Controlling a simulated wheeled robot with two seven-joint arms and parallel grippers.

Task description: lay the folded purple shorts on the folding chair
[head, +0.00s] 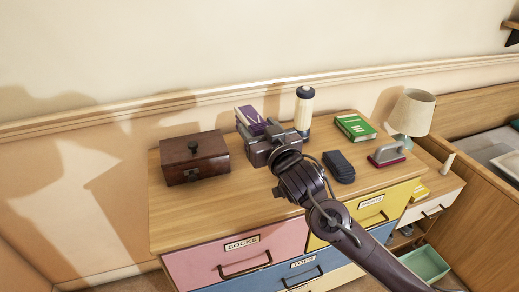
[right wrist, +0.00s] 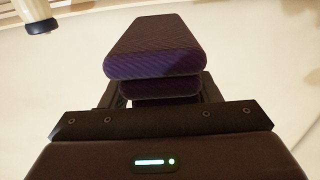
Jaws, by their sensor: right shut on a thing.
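The folded purple shorts (head: 250,120) show in the head view just beyond my right gripper (head: 262,138), above the back of the dresser top. In the right wrist view the shorts (right wrist: 155,48) are a thick folded bundle with a lower layer beneath. My right gripper (right wrist: 155,98) is shut on them; its jaws are mostly hidden under the bundle. The shorts appear raised off the dresser, though their height is hard to judge. The folding chair is not in view. My left gripper is not in view.
The dresser (head: 225,217) has labelled drawers. A lamp (head: 411,112) and a bed (head: 490,150) are at right.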

